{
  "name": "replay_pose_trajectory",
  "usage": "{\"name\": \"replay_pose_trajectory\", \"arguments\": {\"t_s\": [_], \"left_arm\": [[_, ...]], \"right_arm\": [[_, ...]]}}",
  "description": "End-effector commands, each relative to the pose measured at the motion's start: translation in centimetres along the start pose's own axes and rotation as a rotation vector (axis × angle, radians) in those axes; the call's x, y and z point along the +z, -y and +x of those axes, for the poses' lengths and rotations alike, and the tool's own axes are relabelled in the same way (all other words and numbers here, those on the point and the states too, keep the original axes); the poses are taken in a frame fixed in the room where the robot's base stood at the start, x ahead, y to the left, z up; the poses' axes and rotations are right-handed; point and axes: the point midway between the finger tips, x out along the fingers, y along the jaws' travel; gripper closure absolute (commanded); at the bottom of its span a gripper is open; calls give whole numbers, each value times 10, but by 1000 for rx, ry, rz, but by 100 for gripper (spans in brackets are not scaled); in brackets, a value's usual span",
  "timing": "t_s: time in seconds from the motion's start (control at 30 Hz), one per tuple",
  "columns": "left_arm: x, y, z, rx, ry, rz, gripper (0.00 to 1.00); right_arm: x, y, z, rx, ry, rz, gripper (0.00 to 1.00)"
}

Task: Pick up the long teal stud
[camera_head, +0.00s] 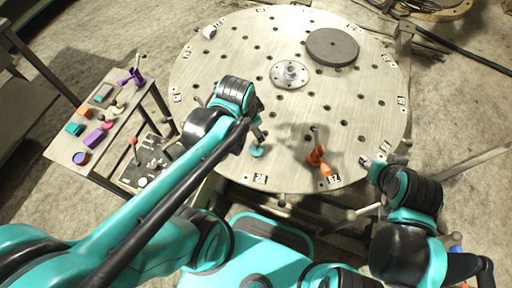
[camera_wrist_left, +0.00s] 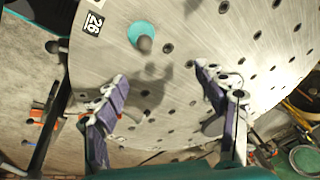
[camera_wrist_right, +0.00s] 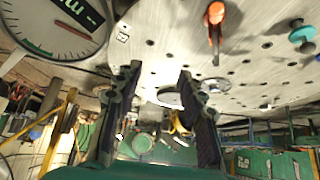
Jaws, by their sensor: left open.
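The teal stud (camera_head: 257,152) stands on the round perforated metal table near its front edge. In the left wrist view, its teal disc (camera_wrist_left: 139,31) has a grey post rising from it, beyond and slightly left of my left fingertips. It also shows at the right edge of the right wrist view (camera_wrist_right: 302,34). My left gripper (camera_wrist_left: 160,76) is open and empty above the table, apart from the stud. In the head view, my left wrist partly hides its fingers. My right gripper (camera_wrist_right: 160,70) is open and empty at the table's front right edge.
An orange-handled clamp (camera_head: 317,158) stands right of the stud. A flanged hub (camera_head: 290,74) and a dark grey disc (camera_head: 332,47) lie farther back. A side table (camera_head: 108,88) with small coloured parts stands at left. A dial gauge (camera_wrist_right: 55,28) shows in the right wrist view.

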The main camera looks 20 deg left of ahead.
Motion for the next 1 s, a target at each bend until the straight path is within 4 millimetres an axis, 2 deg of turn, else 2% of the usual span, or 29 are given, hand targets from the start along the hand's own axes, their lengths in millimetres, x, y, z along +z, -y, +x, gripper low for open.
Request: {"name": "replay_pose_trajectory", "arguments": {"t_s": [0.2,0.4,0.83,1.0], "left_arm": [[0,-6,43,156,129,439,29],[5,-13,66,255,170,658,29],[15,-21,106,273,174,698,29],[19,-25,133,272,174,698,29]], "right_arm": [[-4,0,-5,0,0,0,60],[-5,0,-7,0,0,0,60],[7,0,10,0,0,0,60],[18,0,25,0,0,0,60]]}}
